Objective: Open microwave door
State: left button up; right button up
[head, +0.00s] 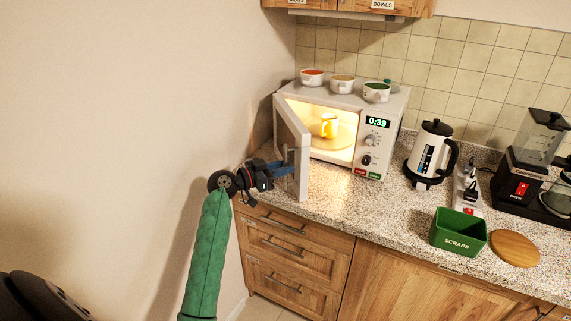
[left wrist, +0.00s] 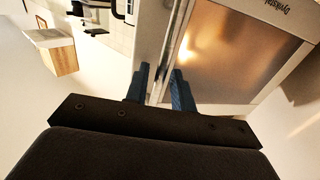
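The white microwave (head: 379,133) stands on the counter with its lit inside showing and a yellow mug (head: 329,125) on the turntable. Its door (head: 296,152) stands wide open, swung out towards the left wall. My left gripper (head: 281,168) is at the door's outer face, near its free edge. In the left wrist view its blue fingers (left wrist: 161,82) lie close on both sides of the upright handle bar (left wrist: 170,45), beside the door window (left wrist: 230,50). They look shut on it, though the contact is partly hidden. My right gripper is not in view.
A kettle (head: 430,150), a green scraps bin (head: 458,232), a round wooden board (head: 514,249) and a coffee maker (head: 530,165) stand to the right. The left wall (head: 140,120) is close to the door.

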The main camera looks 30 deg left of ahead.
pick_arm(q)
jog(key=shift+w+d, duration=0.25)
jog(key=shift+w, duration=0.1)
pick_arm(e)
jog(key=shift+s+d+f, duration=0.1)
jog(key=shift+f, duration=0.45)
pick_arm(q)
grip_shut()
jog(key=shift+f, duration=0.1)
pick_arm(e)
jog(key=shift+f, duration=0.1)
